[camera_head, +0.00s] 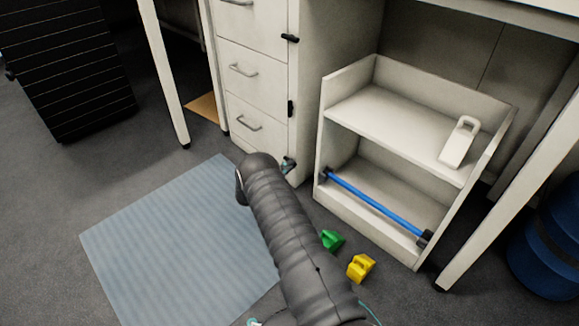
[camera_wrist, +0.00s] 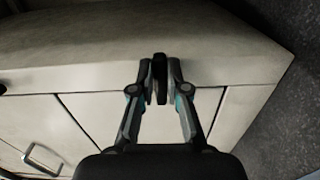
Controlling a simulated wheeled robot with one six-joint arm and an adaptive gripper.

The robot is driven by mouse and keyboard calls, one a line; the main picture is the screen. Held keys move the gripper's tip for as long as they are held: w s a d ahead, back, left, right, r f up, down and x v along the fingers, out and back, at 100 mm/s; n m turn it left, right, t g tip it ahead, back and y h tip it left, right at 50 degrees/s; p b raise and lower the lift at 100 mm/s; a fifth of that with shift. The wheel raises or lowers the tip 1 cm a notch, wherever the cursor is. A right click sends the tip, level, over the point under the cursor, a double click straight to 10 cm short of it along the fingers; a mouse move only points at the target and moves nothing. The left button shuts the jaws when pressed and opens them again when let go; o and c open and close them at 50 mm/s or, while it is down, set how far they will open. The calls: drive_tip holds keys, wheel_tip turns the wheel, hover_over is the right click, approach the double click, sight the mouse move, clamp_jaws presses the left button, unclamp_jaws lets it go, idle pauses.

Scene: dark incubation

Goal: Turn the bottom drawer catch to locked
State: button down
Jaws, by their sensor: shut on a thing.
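The white drawer cabinet (camera_head: 257,84) stands under the desk in the head view. Its top catch (camera_head: 289,38) lies level across the edge; the middle catch (camera_head: 290,107) stands upright along it. In the wrist view my gripper (camera_wrist: 160,82) is shut on the black bottom drawer catch (camera_wrist: 159,70), with one finger on each side. The catch points across the cabinet edge there. In the head view my gripper (camera_head: 288,165) is at the cabinet's lower right corner, partly behind my arm, and the bottom catch cannot be made out.
A white shelf unit (camera_head: 330,140) with a blue bar (camera_head: 375,203) stands right of the cabinet. Green (camera_head: 332,240) and yellow (camera_head: 361,267) blocks lie on the floor by my arm. A blue-grey mat (camera_head: 165,250) lies left.

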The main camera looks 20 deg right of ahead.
drive_tip(key=c, duration=1.2)
unclamp_jaws()
drive_tip(key=shift+o, duration=0.2)
drive_tip(key=v, duration=1.2)
